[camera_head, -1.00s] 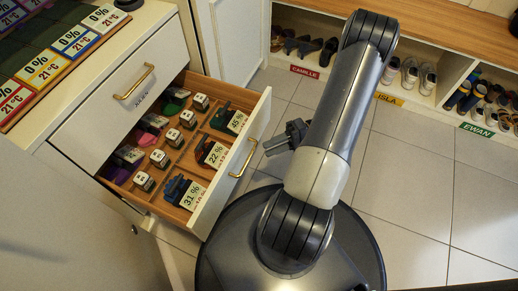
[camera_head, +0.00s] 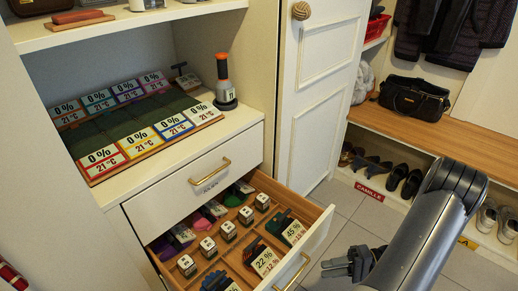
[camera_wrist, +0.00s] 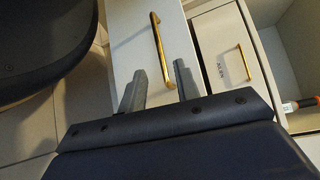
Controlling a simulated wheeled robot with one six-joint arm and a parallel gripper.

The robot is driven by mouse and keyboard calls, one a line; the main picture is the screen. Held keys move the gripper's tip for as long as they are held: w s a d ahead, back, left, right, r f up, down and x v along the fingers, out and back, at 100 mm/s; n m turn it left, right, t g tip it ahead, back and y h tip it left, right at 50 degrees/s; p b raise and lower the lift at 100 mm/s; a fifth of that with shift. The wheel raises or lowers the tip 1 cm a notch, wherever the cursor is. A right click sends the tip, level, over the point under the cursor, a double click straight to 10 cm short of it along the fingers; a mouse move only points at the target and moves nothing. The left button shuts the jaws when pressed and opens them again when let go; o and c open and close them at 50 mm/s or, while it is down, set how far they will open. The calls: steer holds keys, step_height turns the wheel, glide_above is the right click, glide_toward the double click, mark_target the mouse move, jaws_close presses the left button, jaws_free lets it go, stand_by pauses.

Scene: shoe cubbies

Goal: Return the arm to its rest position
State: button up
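My arm (camera_head: 425,240) rises at the lower right of the head view, folded in front of the open drawer. My gripper (camera_head: 338,266) sticks out to the left, just right of the drawer front and apart from it. In the wrist view my gripper (camera_wrist: 160,85) shows two grey fingers spread apart with nothing between them. The brass handle (camera_wrist: 158,50) of the open drawer lies beyond the fingers.
The open drawer (camera_head: 318,235) holds several small blocks and labelled items. A tray (camera_head: 95,178) with percentage cards lies on the counter above. A white door (camera_head: 318,100) and shoe cubbies with a bench (camera_head: 480,140) stand behind. Tiled floor is free between.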

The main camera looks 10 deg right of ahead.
mark_target(301, 271)
steer(key=x, duration=0.2)
steer(key=b+x, duration=0.1)
steer(key=x, duration=0.2)
steer(key=b+x, duration=0.1)
steer(key=x, duration=0.2)
steer(key=shift+w+a, duration=0.2)
steer(key=shift+w, duration=0.15)
steer(key=shift+s, duration=0.15)
